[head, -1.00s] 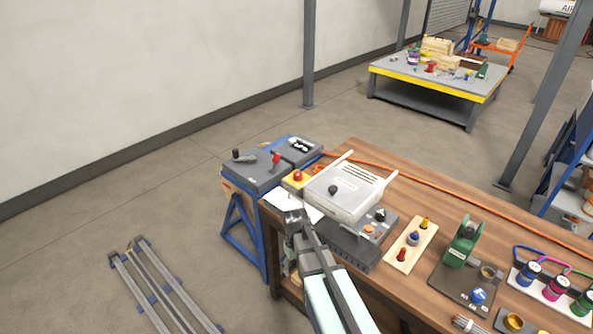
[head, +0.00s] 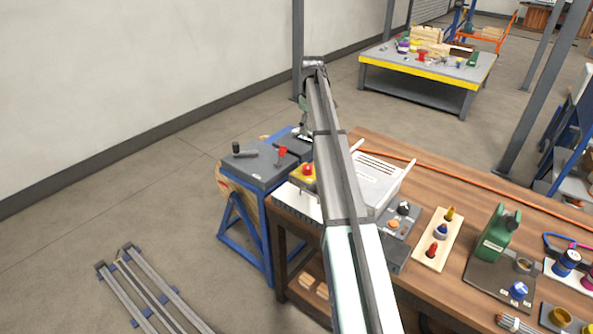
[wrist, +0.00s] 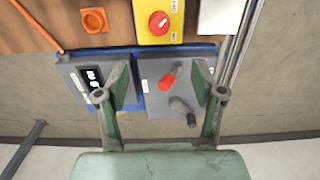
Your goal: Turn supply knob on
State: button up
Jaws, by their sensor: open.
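No label reading "supply" is legible, so I cannot tell which control is the supply knob. A round red knob with a white mark sits on a yellow box (wrist: 143,30), also partly visible in the head view (head: 297,180). A grey panel (wrist: 153,104) carries a red-handled lever (wrist: 167,80) and a dark grey handle (wrist: 182,108). Beside it is a blue-edged panel (wrist: 75,75) with black-and-white controls. My gripper (wrist: 162,82) is open and empty, its fingers over these two panels. In the head view my arm largely hides the gripper.
An orange fitting (wrist: 94,20) and an orange hose lie on the wooden bench (head: 440,190). A pale lidded box (head: 375,185) stands on the bench, partly behind my arm. A wooden strip (head: 425,250) with coloured pieces and a green device (head: 497,235) stand farther right.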

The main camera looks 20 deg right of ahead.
aim_at(308, 166)
jog(key=f+p, duration=0.1)
jog(key=f, duration=0.5)
jog(key=f+p, duration=0.2)
jog(key=f, duration=0.4)
jog(key=f+p, duration=0.1)
jog(key=f, duration=0.5)
jog(key=shift+w+a, duration=0.1)
jog(key=shift+w, duration=0.3)
jog(key=c, duration=1.1)
